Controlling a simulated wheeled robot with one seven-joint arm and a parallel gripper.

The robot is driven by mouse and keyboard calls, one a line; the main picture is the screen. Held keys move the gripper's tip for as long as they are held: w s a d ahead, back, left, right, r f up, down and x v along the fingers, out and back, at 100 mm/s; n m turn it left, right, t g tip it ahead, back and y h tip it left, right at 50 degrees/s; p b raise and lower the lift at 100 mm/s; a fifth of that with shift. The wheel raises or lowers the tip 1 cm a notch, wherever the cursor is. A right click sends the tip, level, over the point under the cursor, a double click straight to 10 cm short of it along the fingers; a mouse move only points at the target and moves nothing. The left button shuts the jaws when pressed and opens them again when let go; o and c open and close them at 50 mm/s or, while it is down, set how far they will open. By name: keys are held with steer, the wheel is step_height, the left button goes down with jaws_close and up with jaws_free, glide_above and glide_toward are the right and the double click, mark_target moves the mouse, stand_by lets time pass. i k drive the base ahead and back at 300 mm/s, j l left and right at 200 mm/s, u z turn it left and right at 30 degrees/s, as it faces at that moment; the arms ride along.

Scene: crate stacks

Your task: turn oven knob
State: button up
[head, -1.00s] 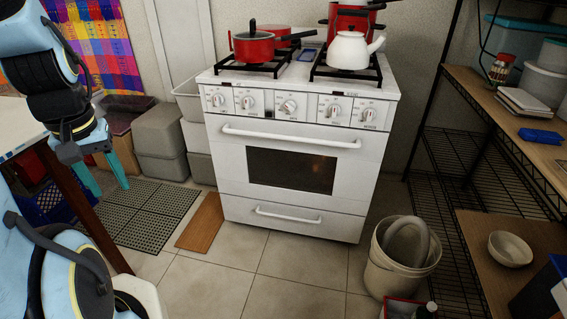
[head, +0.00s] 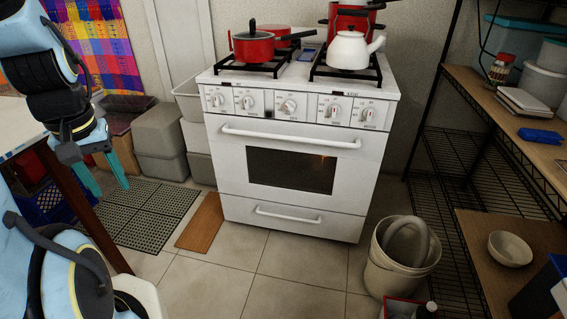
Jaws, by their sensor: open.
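A white oven (head: 222,160) stands against the back wall. A row of several white knobs runs along its front panel; the far left knob (head: 217,100), the middle knob (head: 288,107) and the far right knob (head: 368,114) are among them. The oven door handle (head: 290,137) is below the knobs. My gripper (head: 109,186) hangs at the left of the view, its two teal fingers pointing down, apart and empty. It is well to the left of the oven and touches none of the knobs.
Red pots (head: 254,46) and a white kettle (head: 350,50) stand on the stovetop. A white bucket (head: 378,277) is on the floor at right, by a wire shelf (head: 470,170). A table (head: 75,210) stands at left. The tiled floor (head: 285,262) before the oven is mostly clear.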

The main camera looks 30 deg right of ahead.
mark_target(289, 105)
steer(key=z, duration=1.1)
